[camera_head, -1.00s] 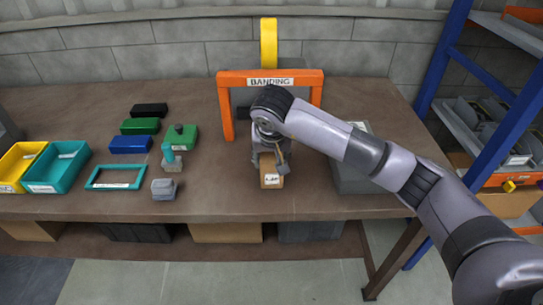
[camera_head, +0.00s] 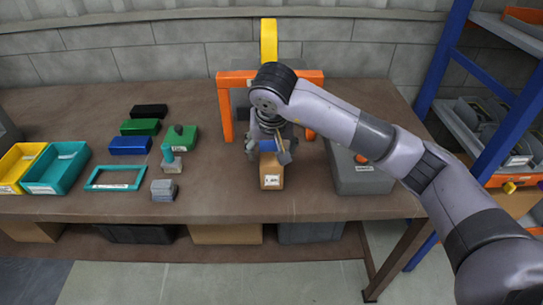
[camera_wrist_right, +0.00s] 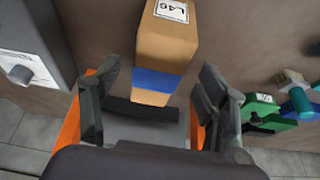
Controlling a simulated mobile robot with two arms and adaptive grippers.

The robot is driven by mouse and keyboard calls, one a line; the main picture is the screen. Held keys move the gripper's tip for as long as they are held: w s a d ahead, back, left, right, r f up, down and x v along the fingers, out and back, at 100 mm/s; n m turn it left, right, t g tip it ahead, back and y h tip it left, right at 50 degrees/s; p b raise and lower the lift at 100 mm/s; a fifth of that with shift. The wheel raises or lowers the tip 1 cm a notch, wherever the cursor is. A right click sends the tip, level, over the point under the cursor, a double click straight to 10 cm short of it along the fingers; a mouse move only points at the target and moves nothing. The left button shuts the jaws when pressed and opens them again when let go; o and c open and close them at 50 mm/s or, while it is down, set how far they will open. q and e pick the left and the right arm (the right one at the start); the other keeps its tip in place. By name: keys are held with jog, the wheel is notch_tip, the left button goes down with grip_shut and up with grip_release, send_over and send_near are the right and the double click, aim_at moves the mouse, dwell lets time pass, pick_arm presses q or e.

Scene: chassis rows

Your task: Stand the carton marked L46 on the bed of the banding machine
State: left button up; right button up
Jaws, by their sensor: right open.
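The brown carton marked L46 (camera_head: 271,171) is on the bench in front of the banding machine's orange arch (camera_head: 228,108). In the wrist view the carton (camera_wrist_right: 165,45) shows its L46 label and a blue band. Whether it stands or lies is hard to tell. My right gripper (camera_head: 268,153) is open at the carton's machine-side end, its fingers spread and not closed on it. It also shows in the wrist view (camera_wrist_right: 155,100). The machine's bed is mostly hidden behind my right arm. My left gripper is not in view.
A grey box (camera_head: 362,178) stands right of the carton. At left are a teal frame (camera_head: 115,177), a small grey block (camera_head: 164,190), a green item (camera_head: 184,137), blue, green and black boxes, and yellow and teal bins (camera_head: 58,168). Bench around the carton's left is clear.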

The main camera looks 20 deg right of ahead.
jog(key=v, duration=0.6)
jog(key=shift+s+r, duration=0.25)
jog(key=shift+r, duration=0.05)
jog(key=shift+f, duration=0.1)
